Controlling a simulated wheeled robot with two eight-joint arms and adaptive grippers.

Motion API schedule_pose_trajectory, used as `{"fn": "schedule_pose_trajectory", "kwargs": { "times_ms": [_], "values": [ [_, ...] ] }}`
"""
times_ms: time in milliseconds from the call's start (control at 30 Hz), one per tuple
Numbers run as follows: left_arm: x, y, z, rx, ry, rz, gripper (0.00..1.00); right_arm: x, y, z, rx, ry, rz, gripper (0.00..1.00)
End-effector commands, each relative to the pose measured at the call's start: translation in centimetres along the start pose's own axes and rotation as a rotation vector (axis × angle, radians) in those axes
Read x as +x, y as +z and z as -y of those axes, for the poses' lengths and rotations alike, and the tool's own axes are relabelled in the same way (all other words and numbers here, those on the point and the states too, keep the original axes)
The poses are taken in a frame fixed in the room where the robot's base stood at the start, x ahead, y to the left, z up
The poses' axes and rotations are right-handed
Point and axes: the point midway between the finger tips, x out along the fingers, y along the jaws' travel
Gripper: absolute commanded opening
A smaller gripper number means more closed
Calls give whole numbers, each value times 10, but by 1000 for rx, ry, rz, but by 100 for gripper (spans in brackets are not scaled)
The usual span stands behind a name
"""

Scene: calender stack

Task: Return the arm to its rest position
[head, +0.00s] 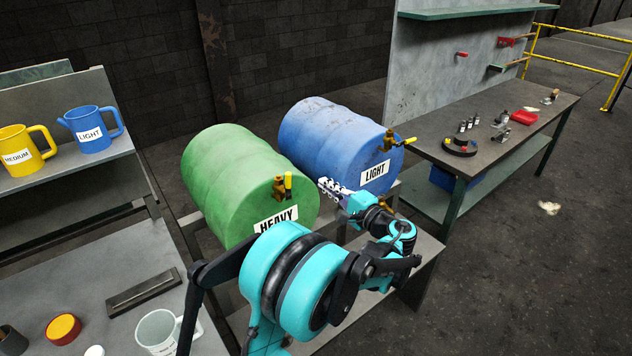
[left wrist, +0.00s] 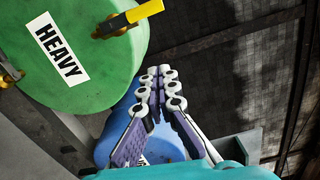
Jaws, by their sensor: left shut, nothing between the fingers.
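My left arm reaches in from the bottom of the head view. Its left gripper (head: 322,186) is in front of the blue barrel labelled LIGHT (head: 340,135), near the green barrel labelled HEAVY (head: 228,165). In the left wrist view the two fingers of the gripper (left wrist: 160,72) come together at their tips with nothing between them. The green barrel (left wrist: 75,85) fills the upper left there, and part of the blue barrel (left wrist: 122,125) shows behind the fingers. My right gripper does not show in either view.
A shelf at left holds a yellow pitcher (head: 25,150) and a blue pitcher (head: 92,130).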

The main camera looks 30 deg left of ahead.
Motion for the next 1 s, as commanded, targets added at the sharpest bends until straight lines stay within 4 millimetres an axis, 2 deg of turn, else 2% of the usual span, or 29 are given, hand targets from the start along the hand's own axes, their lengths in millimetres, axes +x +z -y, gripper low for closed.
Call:
{"fn": "schedule_pose_trajectory", "kwargs": {
  "times_ms": [100,300,467,667,767,867,1000],
  "values": [
    [-27,0,1,0,0,-2,0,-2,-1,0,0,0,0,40],
    [-54,0,1,0,0,-1,0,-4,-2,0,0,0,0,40],
    [-60,1,1,0,0,1,0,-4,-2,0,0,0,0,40],
    [-58,8,-5,-9,45,-11,0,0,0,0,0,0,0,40],
    [-54,23,-20,-35,151,-42,0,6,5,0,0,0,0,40],
    [-57,47,-45,-84,313,-88,0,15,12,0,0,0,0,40],
    [-77,81,-87,-190,560,-153,0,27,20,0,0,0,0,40]
  ]
}}
